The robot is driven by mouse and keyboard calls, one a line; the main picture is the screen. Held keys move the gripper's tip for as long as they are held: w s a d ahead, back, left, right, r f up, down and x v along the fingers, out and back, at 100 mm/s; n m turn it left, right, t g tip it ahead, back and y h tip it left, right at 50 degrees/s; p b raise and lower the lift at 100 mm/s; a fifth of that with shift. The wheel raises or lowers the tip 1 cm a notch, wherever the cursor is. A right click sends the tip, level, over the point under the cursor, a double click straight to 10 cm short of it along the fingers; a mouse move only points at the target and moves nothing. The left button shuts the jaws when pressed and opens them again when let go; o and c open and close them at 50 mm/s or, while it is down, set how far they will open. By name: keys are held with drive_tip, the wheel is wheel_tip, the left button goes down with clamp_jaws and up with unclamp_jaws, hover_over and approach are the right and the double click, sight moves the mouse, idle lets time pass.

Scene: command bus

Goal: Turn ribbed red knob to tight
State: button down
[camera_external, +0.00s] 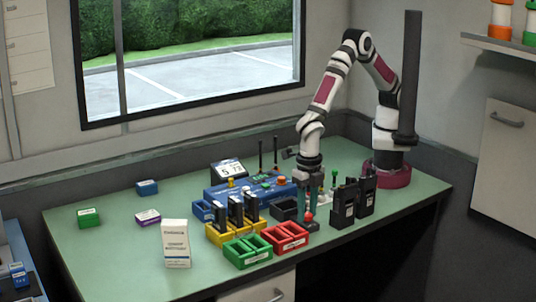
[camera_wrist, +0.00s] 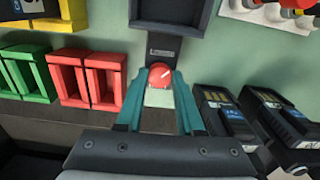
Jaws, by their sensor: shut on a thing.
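The red knob (camera_external: 308,216) sits at the front of a small dark unit (camera_external: 286,209) near the front of the table. In the wrist view the knob (camera_wrist: 160,75) is round on top with a pale mark. My gripper (camera_external: 309,212) points straight down with its teal fingers at the knob. In the wrist view my gripper (camera_wrist: 159,84) has one finger on each side of the knob, shut on it. The ribs on its side and any wording for tight are too small or hidden to read.
Red (camera_external: 284,239) and green (camera_external: 247,250) trays stand to the left. Two black radios (camera_external: 344,205) stand close on the right. A blue console (camera_external: 235,193) and yellow chargers (camera_external: 220,236) holding black radios are behind left.

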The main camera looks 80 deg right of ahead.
drive_tip(key=m, duration=1.3)
drive_tip(key=shift+m, duration=0.4)
drive_tip(key=m, duration=1.3)
drive_tip(key=shift+m, duration=0.4)
drive_tip(key=c, duration=0.5)
unclamp_jaws()
drive_tip(key=shift+r, duration=0.1)
